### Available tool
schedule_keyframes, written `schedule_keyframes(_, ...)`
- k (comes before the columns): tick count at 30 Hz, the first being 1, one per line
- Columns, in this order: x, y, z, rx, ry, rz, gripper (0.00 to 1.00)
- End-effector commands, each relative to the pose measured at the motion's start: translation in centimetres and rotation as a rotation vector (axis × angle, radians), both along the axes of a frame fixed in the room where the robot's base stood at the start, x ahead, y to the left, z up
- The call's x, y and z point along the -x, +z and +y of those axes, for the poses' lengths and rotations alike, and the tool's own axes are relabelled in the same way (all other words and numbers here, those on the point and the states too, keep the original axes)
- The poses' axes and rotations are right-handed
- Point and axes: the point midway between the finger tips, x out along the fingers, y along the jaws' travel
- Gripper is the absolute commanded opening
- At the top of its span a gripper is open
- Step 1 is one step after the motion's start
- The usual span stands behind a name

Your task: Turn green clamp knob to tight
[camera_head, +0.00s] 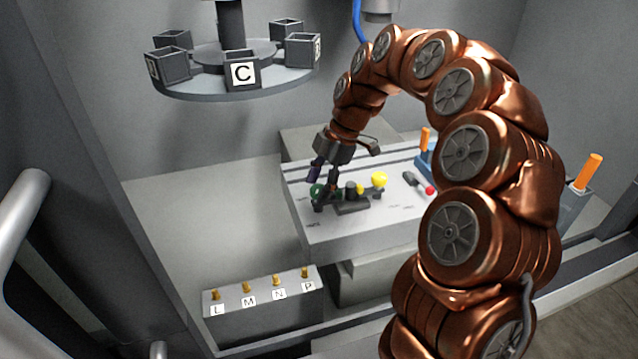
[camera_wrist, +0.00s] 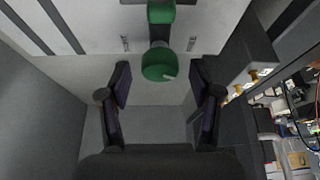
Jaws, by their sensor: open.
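The green clamp knob (camera_head: 316,191) is on the left part of the dark fixture on the grey block. In the wrist view the round green knob (camera_wrist: 158,64) lies at the upper middle, with a short white mark at its lower right edge. A second green part (camera_wrist: 161,12) is at the top edge there. My gripper (camera_wrist: 162,72) is open, one dark purple-padded finger on each side of the knob, with a visible gap on both sides. In the head view my gripper (camera_head: 323,182) hangs over the left end of the fixture and partly hides the knob.
A yellow knob (camera_head: 379,180) stands on the fixture's right. A red-tipped handle (camera_head: 429,190) lies further right, near orange-handled tools (camera_head: 425,139) and (camera_head: 587,172). A rail of pegs labelled L, M, N, P (camera_head: 263,290) is in front. A carousel with boxes (camera_head: 235,85) hangs back left.

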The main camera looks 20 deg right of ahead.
Motion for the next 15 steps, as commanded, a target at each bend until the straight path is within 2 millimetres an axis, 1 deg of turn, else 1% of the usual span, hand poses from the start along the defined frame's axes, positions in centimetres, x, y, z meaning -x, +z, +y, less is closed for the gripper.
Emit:
schedule_keyframes(2,0.0,0.0,0.0,0.0,0.0,0.0,0.63)
schedule_keyframes(15,0.01,0.01,0.0,0.0,0.0,0.0,0.17)
